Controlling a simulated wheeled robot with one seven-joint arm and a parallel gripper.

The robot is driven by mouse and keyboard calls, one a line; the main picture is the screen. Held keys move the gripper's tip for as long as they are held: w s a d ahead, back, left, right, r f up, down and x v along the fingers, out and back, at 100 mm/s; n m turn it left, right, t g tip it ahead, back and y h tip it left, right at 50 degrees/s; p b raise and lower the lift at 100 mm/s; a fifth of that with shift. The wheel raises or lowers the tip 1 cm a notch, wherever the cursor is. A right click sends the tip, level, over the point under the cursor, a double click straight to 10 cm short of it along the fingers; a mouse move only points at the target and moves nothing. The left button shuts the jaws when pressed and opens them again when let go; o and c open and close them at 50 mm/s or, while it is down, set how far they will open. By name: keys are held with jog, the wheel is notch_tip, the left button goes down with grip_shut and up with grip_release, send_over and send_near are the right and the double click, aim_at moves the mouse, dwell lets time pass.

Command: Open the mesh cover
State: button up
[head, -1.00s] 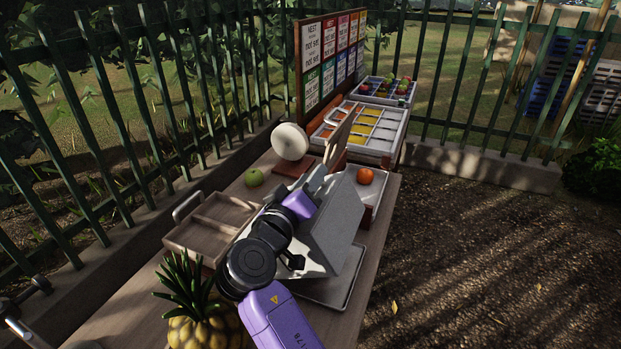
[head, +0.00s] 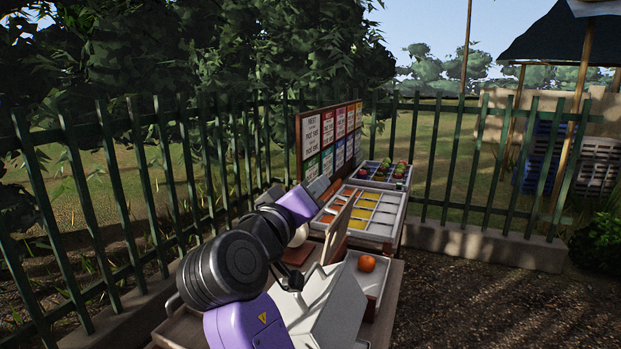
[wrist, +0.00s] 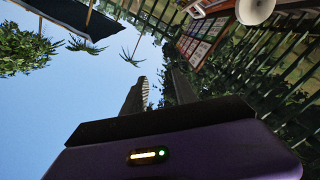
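The white-framed tray (head: 381,238) with several compartments, some holding yellow and orange contents, stands on the far part of the table. I cannot make out a separate mesh cover on it at this size. My gripper shows in the wrist view (wrist: 160,76), its two fingers apart with sky and leaves between them. It is open and empty, touching nothing. In the head view, my arm is raised in front of the tray's near left side and hides part of it; the fingertips are not clear there.
A sign board (head: 330,142) stands behind the tray, along the green fence (head: 192,185). A fruit crate (head: 381,183) sits beyond it. An orange (head: 366,263) lies on a white tray nearer me. A pale round disc shows in the wrist view (wrist: 255,10). Gravel on the right is open.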

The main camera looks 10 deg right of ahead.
jog(key=shift+r, duration=1.45)
jog(key=shift+c, duration=0.4)
